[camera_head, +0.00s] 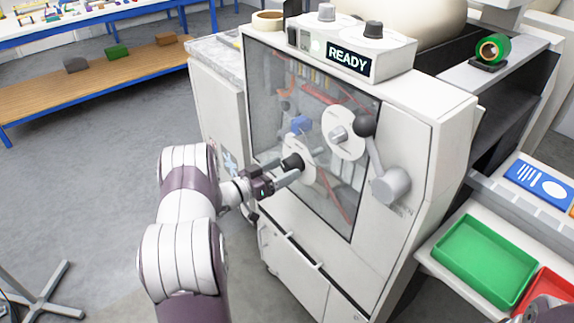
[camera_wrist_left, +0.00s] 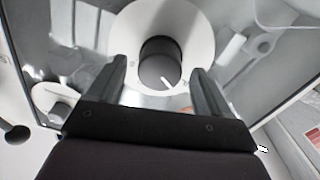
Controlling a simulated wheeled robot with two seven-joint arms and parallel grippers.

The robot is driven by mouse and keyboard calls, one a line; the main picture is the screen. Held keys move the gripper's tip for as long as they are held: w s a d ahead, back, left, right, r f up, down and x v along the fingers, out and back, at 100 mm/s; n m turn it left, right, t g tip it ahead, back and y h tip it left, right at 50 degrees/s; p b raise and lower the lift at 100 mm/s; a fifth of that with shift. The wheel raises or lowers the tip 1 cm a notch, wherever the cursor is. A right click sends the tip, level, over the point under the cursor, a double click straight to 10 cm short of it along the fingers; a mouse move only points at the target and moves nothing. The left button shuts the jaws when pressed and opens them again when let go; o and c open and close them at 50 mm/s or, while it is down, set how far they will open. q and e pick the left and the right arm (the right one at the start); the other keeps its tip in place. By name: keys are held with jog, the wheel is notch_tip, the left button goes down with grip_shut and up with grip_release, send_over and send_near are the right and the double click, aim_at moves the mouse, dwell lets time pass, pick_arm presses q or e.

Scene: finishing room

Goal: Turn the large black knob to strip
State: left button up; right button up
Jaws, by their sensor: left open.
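The large black knob (camera_head: 293,162) sits on a round white dial plate (camera_head: 301,176) on the front of the machine. In the left wrist view the knob (camera_wrist_left: 158,58) is face on, with a white pointer line toward the lower right of its face. My left gripper (camera_head: 286,172) is open in front of the knob. In the left wrist view the fingers (camera_wrist_left: 160,78) stand on either side of the knob's lower part, with a gap at each side. No contact shows. Labels around the dial are not legible.
A second white disc (camera_head: 345,134) with a grey hub is up and right of the knob. A lever with a black ball (camera_head: 365,125) stands at the panel's right. A READY display (camera_head: 349,60) is on top. A green tray (camera_head: 484,261) lies at right.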

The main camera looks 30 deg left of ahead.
pick_arm(q)
jog(key=shift+x, duration=1)
jog(key=c, duration=1)
jog(key=shift+c, duration=0.2)
